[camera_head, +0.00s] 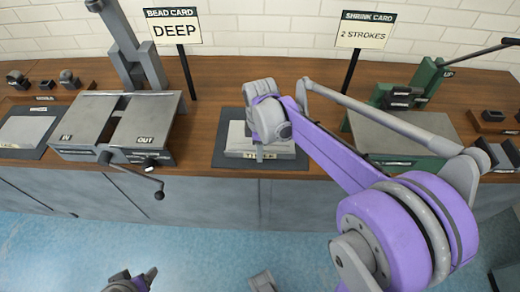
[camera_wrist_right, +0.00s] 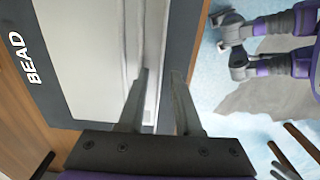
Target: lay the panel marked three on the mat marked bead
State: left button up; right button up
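A light grey panel (camera_head: 240,140) lies flat on a dark mat (camera_head: 218,158) at the middle of the bench. Its front label is too small to read surely. In the right wrist view the panel (camera_wrist_right: 95,45) lies on the mat, which reads BEAD (camera_wrist_right: 22,58). My right gripper (camera_head: 259,155) is at the panel's front edge, fingers pointing down. In the wrist view its fingers (camera_wrist_right: 159,75) stand apart, with the panel's front edge by the left finger; contact is unclear. My left gripper (camera_head: 136,274) is low in front of the bench, fingers apart and empty.
Left of the mat stands a grey machine marked IN and OUT (camera_head: 120,125) with a protruding crank (camera_head: 140,175). A green lever machine (camera_head: 410,120) stands right. Another mat with a plate (camera_head: 25,130) is far left. Cards DEEP (camera_head: 173,28) and 2 STROKES (camera_head: 365,32) stand behind.

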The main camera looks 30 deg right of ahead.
notch_tip(320, 180, up, 12)
jog(key=p, duration=0.2)
jog(key=s+a+f+m+t, duration=0.2)
jog(key=s+f+m, duration=0.3)
jog(key=s, duration=0.3)
jog(key=s+a+f+m+t, duration=0.2)
jog(key=s+a+f+m, duration=0.2)
jog(key=s, duration=0.5)
notch_tip(320, 180, down, 3)
jog(key=m, duration=0.2)
jog(key=shift+s+a+m+t, duration=0.15)
jog(key=shift+a+m+t, duration=0.15)
jog(key=shift+a+t, duration=0.1)
